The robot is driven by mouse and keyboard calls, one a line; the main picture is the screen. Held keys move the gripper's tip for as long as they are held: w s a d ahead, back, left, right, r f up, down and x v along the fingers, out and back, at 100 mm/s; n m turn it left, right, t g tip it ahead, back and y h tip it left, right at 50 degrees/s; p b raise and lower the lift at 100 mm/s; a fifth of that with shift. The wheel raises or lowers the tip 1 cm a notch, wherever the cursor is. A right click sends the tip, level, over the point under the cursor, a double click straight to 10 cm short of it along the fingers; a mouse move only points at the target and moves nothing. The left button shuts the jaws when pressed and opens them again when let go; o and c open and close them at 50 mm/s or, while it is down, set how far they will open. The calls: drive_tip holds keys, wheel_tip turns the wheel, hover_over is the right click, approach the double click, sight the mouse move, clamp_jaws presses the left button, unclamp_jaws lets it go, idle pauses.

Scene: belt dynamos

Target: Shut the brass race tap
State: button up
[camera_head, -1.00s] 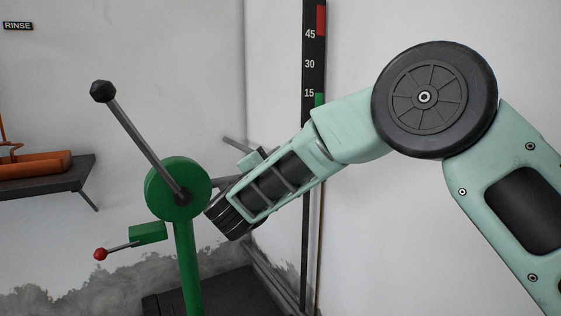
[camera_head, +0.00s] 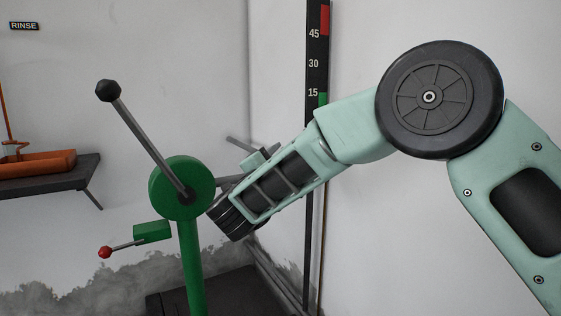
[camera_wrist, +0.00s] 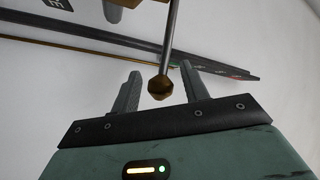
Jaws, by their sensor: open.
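In the wrist view a lever with a grey rod (camera_wrist: 170,38) ends in a faceted brass-coloured knob (camera_wrist: 160,87), which I take to be the brass race tap's handle. My gripper (camera_wrist: 161,72) is open, with one finger on each side of the knob. A gap shows on both sides, and the knob is not clamped. A brown-gold part at the top edge is cut off. In the head view my forearm reaches down-left behind the green lever post, and I cannot make out the fingers or the brass knob there.
A green post (camera_head: 191,255) carries a round green hub (camera_head: 182,188) and a long lever with a black knob (camera_head: 108,91). A red-knobbed lever (camera_head: 105,252) sticks out low left. A black scale board (camera_head: 316,130) stands by the wall. A shelf (camera_head: 60,183) holds an orange tray (camera_head: 40,163).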

drive_tip(key=p+v, duration=0.1)
drive_tip(key=v, duration=1.6)
drive_tip(key=shift+s, duration=0.25)
drive_tip(key=shift+a+f, duration=0.1)
drive_tip(key=shift+f, duration=0.05)
